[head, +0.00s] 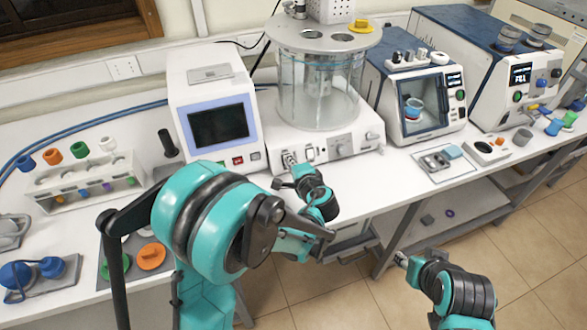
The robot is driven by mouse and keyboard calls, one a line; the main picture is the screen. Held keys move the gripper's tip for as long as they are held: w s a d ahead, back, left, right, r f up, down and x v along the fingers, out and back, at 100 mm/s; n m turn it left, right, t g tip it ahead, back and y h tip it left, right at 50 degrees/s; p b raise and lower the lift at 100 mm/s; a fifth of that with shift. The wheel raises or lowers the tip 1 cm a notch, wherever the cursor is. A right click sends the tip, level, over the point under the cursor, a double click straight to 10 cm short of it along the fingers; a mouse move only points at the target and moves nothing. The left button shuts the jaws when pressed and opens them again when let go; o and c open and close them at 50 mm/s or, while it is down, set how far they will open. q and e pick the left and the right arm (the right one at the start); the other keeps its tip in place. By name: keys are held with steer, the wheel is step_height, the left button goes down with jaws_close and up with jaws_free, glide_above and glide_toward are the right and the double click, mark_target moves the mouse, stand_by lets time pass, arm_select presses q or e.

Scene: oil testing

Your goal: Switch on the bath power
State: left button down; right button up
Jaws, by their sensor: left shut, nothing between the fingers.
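The bath is a clear glass cylinder (320,92) under a grey round lid, standing on a white base (372,125).
A white instrument with a dark screen (218,122) stands just left of the bath. A blue-and-white cabinet (427,100) stands to its right. A rack with caps (85,183) is at the left. The bench strip (365,180) before the bath is clear.

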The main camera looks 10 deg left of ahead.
stand_by(0.3)
arm_select(q)
steer(key=shift+w+a, duration=0.15)
steer(key=shift+w, duration=0.1)
steer(key=shift+w+a, duration=0.1)
steer(key=shift+r+p, duration=0.5)
steer(key=shift+r, duration=0.25)
steer(key=shift+r, duration=0.1)
